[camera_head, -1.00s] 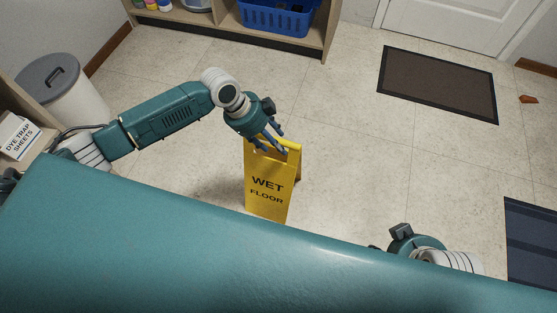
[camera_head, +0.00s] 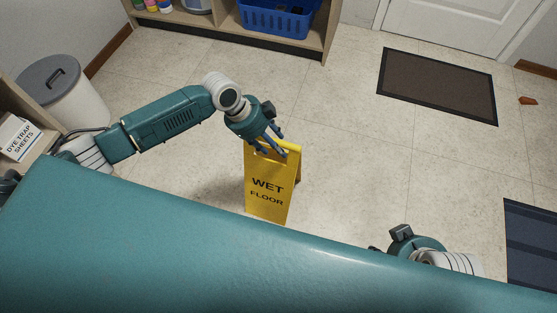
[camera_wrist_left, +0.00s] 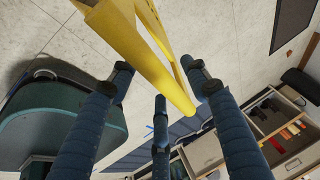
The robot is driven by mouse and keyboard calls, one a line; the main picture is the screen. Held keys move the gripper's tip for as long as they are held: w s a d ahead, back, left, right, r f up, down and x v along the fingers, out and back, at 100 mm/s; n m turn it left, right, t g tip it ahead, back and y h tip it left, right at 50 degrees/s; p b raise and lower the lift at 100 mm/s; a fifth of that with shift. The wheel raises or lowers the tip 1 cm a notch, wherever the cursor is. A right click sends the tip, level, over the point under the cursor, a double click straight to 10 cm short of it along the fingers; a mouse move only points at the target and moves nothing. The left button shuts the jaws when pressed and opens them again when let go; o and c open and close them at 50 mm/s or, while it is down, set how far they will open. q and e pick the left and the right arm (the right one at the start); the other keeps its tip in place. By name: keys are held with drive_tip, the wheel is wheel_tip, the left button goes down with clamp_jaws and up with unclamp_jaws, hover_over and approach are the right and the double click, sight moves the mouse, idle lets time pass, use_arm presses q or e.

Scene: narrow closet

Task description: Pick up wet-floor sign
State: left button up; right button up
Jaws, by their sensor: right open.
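The yellow wet-floor sign (camera_head: 267,185) stands upright on the tiled floor, its foot close to the edge of my teal body in the head view. My left gripper (camera_head: 278,143) is at the sign's top edge, with blue fingers over the handle area. In the left wrist view, the sign (camera_wrist_left: 150,60) runs between the spread fingers of the left gripper (camera_wrist_left: 158,80), which look open. I cannot tell if they touch it. My right gripper (camera_head: 378,248) is low at the right, open, apart from the sign and mostly hidden behind my body.
A grey-lidded bin (camera_head: 65,90) and a dye trap sheets box (camera_head: 18,138) are at the left. A shelf with a blue basket (camera_head: 275,20) is at the back. A brown mat (camera_head: 437,85) and a dark blue mat (camera_head: 535,245) lie right. Floor around the sign is clear.

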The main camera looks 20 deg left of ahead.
use_arm(q)
clamp_jaws()
drive_tip(key=shift+w+r, duration=0.1)
drive_tip(key=shift+r, duration=0.1)
